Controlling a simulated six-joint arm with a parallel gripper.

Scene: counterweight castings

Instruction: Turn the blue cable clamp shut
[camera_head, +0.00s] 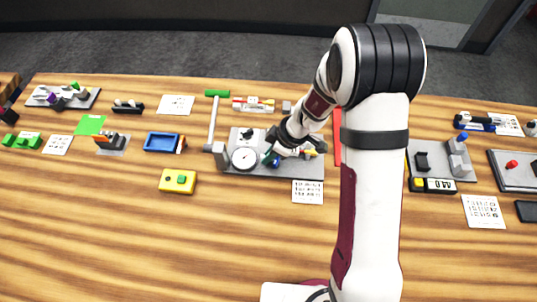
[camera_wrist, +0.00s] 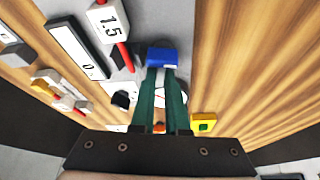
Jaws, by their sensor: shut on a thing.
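The blue cable clamp (camera_wrist: 162,56) sits at the tips of my gripper's green fingers in the wrist view. My gripper (camera_wrist: 161,72) is shut on it, and the fingers hide part of it. In the head view my gripper (camera_head: 270,158) reaches down to the grey plate (camera_head: 290,174), and a small bit of blue (camera_head: 275,163) shows at its tips. I cannot tell how far the clamp is turned.
A round white dial (camera_head: 244,158) stands left of my gripper on the plate. A yellow box with a green button (camera_head: 178,181) lies front left, also in the wrist view (camera_wrist: 204,122). The front table is clear.

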